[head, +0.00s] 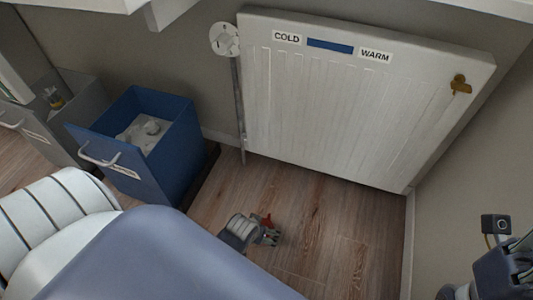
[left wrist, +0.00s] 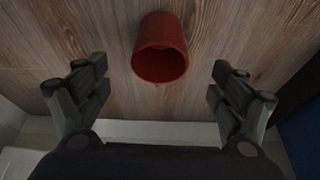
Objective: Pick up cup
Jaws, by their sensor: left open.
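A red cup (left wrist: 160,35) is on the wood floor in the left wrist view, its open rim facing my camera and the lower part of the picture. I cannot tell whether it stands upright or tilts. My left gripper (left wrist: 160,95) is open, its fingers on either side of the picture, apart from the cup. In the head view the left gripper (head: 268,236) is low over the floor, and only a little of the red cup (head: 266,220) shows behind it. Part of my right gripper (head: 507,268) is at the lower right; its fingers do not show clearly.
A white radiator (head: 350,110) marked COLD and WARM is on the wall behind. An open blue drawer (head: 185,135) with pale contents and a grey drawer (head: 85,100) stand at the left. Bare wood floor (head: 340,225) lies right of the left gripper, up to the right wall.

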